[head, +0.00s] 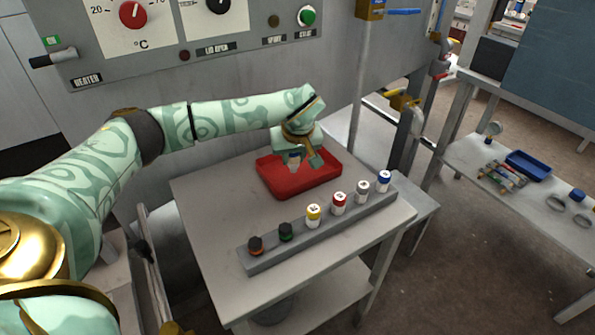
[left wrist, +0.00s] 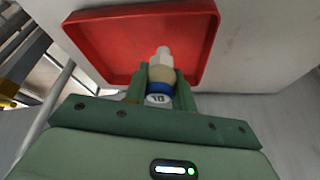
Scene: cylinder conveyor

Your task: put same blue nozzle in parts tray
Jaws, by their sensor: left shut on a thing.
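The red parts tray (head: 320,180) lies on the grey table, and it also fills the upper part of the left wrist view (left wrist: 100,38). My left gripper (head: 298,160) is over the tray in the head view, pointing down. In the left wrist view the gripper (left wrist: 160,78) is shut on a blue nozzle (left wrist: 158,87), with a blue band, a tan collar, a white tip and a label that seems to read 10. The tip shows against the red tray near its rim. I cannot tell whether it touches the tray. My right gripper is not in view.
A grey rack (head: 320,232) along the table front holds several capped nozzles, among them a blue-topped one (head: 384,181) at its right end. A control panel (head: 160,35) stands behind. A side table (head: 520,185) with a blue tray is at right.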

